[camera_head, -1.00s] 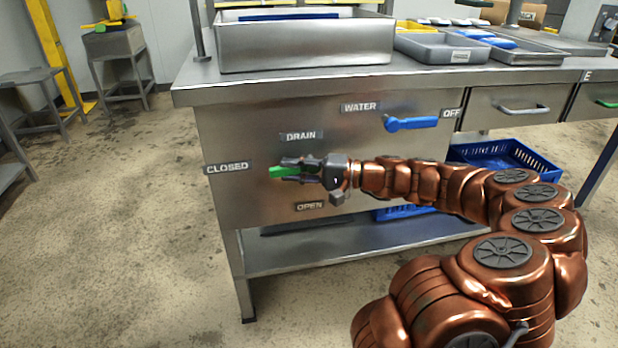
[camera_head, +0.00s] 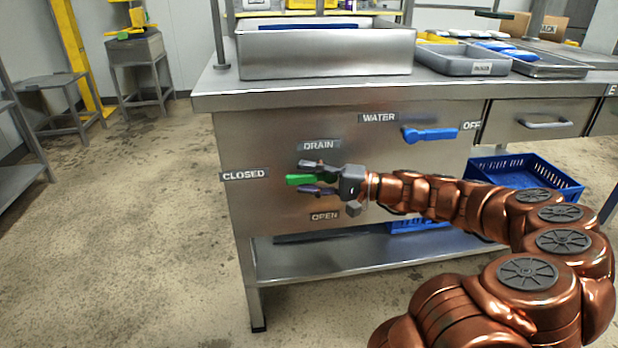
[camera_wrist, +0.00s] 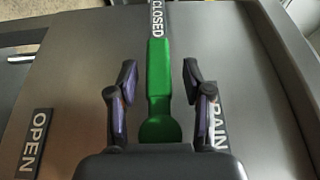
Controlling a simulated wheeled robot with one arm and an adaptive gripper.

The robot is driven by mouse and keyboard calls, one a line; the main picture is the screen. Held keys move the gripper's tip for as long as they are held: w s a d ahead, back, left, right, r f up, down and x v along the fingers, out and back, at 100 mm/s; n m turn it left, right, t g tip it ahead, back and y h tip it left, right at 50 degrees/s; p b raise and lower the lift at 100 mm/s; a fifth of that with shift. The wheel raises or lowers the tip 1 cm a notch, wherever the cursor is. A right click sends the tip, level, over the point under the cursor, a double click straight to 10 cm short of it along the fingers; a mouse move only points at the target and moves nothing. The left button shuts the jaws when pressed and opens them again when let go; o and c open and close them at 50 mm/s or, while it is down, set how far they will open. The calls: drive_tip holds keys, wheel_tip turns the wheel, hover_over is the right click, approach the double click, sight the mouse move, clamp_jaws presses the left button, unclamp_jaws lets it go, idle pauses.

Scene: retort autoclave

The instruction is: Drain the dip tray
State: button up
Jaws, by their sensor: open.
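The green drain lever (camera_head: 299,180) is on the front panel of the steel bench, below the DRAIN label (camera_head: 319,145). It points left toward the CLOSED label (camera_head: 244,175); the OPEN label (camera_head: 325,216) is below. My gripper (camera_head: 312,178) is open, with one finger above and one below the lever. In the wrist view the lever (camera_wrist: 159,80) lies between the two spread fingers (camera_wrist: 157,88), with a gap on each side. The steel dip tray (camera_head: 330,55) stands on the bench above; its inside is mostly hidden.
A blue water lever (camera_head: 432,134) sits to the right on the panel, pointing right toward the OFF label (camera_head: 471,126). A blue crate (camera_head: 545,182) stands on the right below the bench top. Grey trays (camera_head: 462,62) stand on the bench. Floor at left is free.

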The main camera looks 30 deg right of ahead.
drive_tip(key=v, duration=1.2)
idle(0.5)
drive_tip(key=s+a+r+n+g+h+p, duration=0.1)
drive_tip(key=s+a+r+n+g+p, duration=0.2)
drive_tip(key=a+r+p, duration=0.5)
drive_tip(key=s+a+r+n+g+h+p, duration=0.1)
drive_tip(key=s+a+r+n+g+p, duration=0.15)
drive_tip(key=a+r+g+p, duration=0.5)
drive_tip(key=s+a+r+n+g+h+p, duration=0.1)
drive_tip(key=s+a+r+n+p, duration=0.2)
drive_tip(key=a+p, duration=0.5)
drive_tip(key=s+a+r+g+h+p, duration=0.2)
drive_tip(key=s+a+r+h+p, duration=0.35)
drive_tip(key=s+p, duration=0.25)
drive_tip(key=s+d+r+h+p, duration=0.5)
drive_tip(key=s+d+r+p, duration=0.2)
drive_tip(key=p, duration=0.5)
wheel_tip(320, 180, up, 3)
drive_tip(key=shift+s+f, duration=0.1)
drive_tip(key=shift+s, duration=0.95)
